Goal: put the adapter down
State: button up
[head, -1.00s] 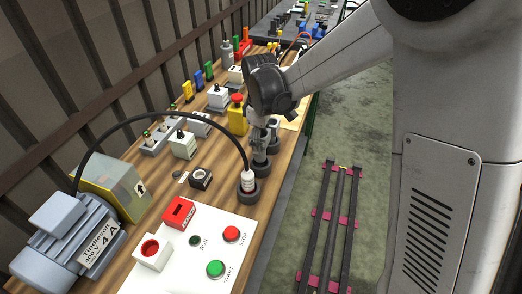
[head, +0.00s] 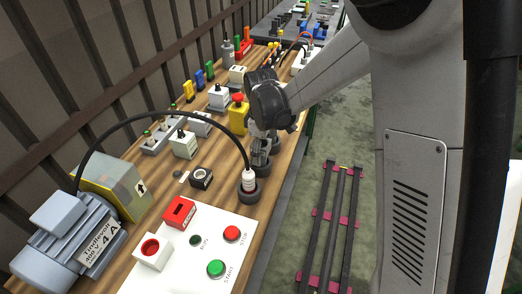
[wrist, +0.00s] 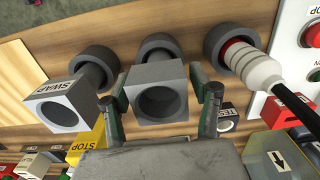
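The adapter (wrist: 157,95) is a grey square block with a round hole in its face. In the wrist view it stands in a dark round holder (wrist: 157,46) on the wooden table. My gripper (wrist: 160,88) has one finger on each side of the block. A narrow gap shows by the right finger; the left fingertip is close to the block's edge. The fingers look open around it. In the head view my gripper (head: 262,143) is low over the row of holders, and the adapter is largely hidden.
A similar grey adapter marked SWAP (wrist: 62,100) stands close by at the left in the wrist view. A white cable plug (wrist: 250,65) with a black cable stands in a holder at the right. In the head view, a yellow emergency-stop box (head: 238,116) and white switch boxes are nearby.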

notch_tip(320, 180, up, 12)
jog(key=s+d+r+m+t, duration=0.3)
jog(key=s+d+r+m, duration=0.3)
jog(key=s+d+r, duration=0.35)
jog(key=s+d+f+m+t, duration=0.1)
jog(key=s+d+m+t, duration=0.1)
jog(key=s, duration=0.5)
jog(key=s+d+f+m+t, duration=0.1)
jog(key=s+d+m+t, duration=0.1)
jog(key=s+d+m, duration=0.3)
jog(key=shift+s+d+f+m, duration=0.3)
jog(key=shift+s+d, duration=0.15)
jog(key=shift+s, duration=0.6)
notch_tip(320, 180, down, 4)
jog(key=b, duration=0.3)
jog(key=shift+r+b, duration=0.2)
jog(key=shift+b, duration=0.15)
